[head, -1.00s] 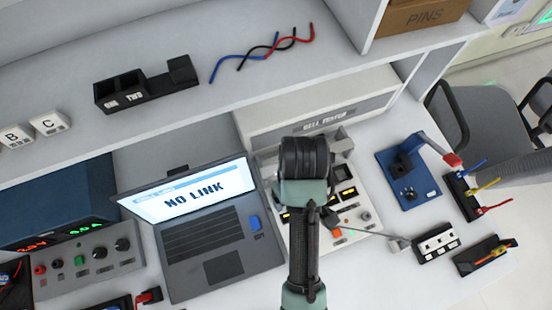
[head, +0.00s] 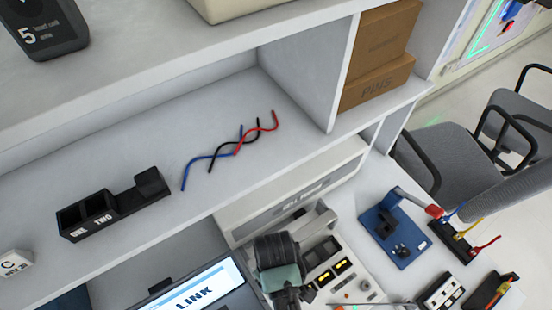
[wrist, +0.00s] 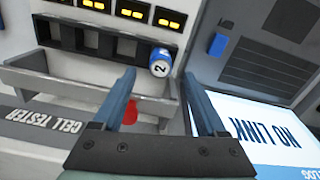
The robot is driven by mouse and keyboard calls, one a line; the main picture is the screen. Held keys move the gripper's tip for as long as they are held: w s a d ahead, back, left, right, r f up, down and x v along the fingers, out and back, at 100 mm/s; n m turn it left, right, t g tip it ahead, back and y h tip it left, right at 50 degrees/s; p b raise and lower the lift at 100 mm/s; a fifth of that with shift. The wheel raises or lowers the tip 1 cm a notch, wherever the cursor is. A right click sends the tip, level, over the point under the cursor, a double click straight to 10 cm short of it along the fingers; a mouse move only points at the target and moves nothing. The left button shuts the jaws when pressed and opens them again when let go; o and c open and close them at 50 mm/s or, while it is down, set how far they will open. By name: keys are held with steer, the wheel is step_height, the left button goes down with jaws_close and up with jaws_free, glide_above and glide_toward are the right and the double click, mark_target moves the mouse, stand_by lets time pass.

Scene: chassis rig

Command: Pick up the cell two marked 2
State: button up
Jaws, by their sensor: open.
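The cell marked 2 (wrist: 160,61) shows in the wrist view as a small blue cylinder with a white end. It sits at the right end of the row of dark square slots, at the edge of the cell tester's tray (wrist: 70,85). My gripper (wrist: 159,80) is open, with one finger left and one right of the cell in the picture. I cannot tell whether the fingertips reach its depth. Nothing is held. In the head view my arm covers part of the cell tester (head: 345,262), and I cannot make out the cell there.
A laptop (head: 190,300) reading LINK stands left of the tester. A black holder marked ONE and TWO (head: 92,222) and twisted wires (head: 235,152) lie on the shelf above. A blue fixture (head: 392,232) and terminal blocks stand to the right. A red piece (wrist: 129,113) shows beside the left finger.

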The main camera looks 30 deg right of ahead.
step_height(320, 180, down, 4)
steer(key=shift+s, duration=0.15)
jaws_close()
stand_by(0.4)
